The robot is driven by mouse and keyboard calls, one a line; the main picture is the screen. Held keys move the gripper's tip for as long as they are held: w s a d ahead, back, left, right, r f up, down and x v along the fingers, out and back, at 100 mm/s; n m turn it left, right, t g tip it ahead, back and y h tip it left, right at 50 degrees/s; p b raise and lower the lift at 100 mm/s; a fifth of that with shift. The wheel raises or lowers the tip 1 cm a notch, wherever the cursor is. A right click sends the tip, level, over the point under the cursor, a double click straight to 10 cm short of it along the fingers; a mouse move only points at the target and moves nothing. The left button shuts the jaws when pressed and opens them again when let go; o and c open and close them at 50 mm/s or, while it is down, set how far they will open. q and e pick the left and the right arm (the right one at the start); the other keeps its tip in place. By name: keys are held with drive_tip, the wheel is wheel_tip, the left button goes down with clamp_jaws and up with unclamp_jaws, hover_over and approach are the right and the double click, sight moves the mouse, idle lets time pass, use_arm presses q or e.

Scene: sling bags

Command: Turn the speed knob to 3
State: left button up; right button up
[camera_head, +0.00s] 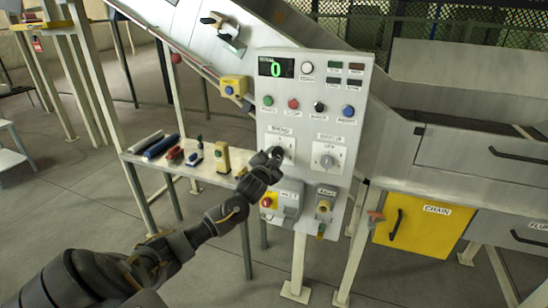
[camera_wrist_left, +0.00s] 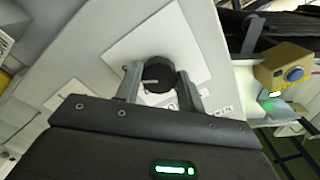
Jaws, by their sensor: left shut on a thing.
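The speed knob sits on a white plate on the left of the grey control panel (camera_head: 314,75). In the head view my left gripper (camera_head: 275,155) covers most of it. The left wrist view shows the dark round knob (camera_wrist_left: 158,80) with a pale pointer line, between the two fingers of my left gripper (camera_wrist_left: 160,88). The fingers are shut on the knob's sides. The numbers around the knob are too small or hidden to read. A second grey knob (camera_head: 327,161) sits on its own plate to the right. The green display (camera_head: 276,69) reads 0. My right gripper is not in view.
Several coloured buttons (camera_head: 293,103) line the panel above the knobs. A red-and-yellow switch (camera_head: 269,201) and a key-like fitting (camera_head: 324,205) are below.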

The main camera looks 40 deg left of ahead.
use_arm(q)
drive_tip(key=o, duration=1)
drive_tip(key=shift+c, duration=0.2)
drive_tip(key=b+v, duration=0.3)
drive_tip(key=v, duration=0.8)
